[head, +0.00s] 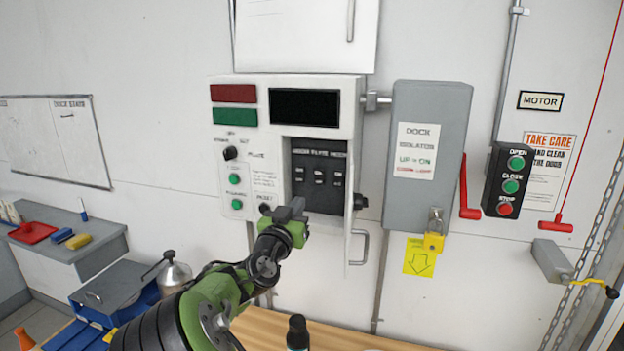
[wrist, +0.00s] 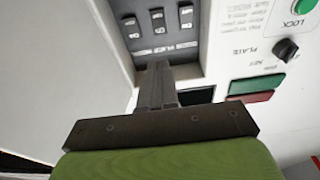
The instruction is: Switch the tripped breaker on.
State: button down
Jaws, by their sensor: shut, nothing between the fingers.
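Inside, a row of breakers (head: 320,178) sits on a dark panel (head: 318,155). The head view is too small to tell which breaker is tripped. The wrist view shows the box turned over, with three dark breaker switches (wrist: 157,20) along the top. My gripper (head: 291,212) is shut and empty, in front of the recess's lower left. In the wrist view its fingertips (wrist: 157,70) point at the recess, just short of the breaker row.
The open door's edge stands close to the right of my gripper. A black selector knob (head: 230,153) and green buttons (head: 235,180) lie to the left. A grey dock isolator box (head: 428,110) with a red lever (head: 467,190) is to the right. A wooden bench (head: 350,338) is below.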

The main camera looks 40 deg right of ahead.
aim_at(318, 172)
jog(key=p+x, duration=0.5)
jog(key=x, duration=0.8)
jog(key=shift+w+r, duration=0.1)
jog(key=shift+r, duration=0.1)
jog(key=shift+w+d+f, duration=0.1)
jog(key=shift+w+d, duration=0.15)
jog(key=shift+d, duration=0.15)
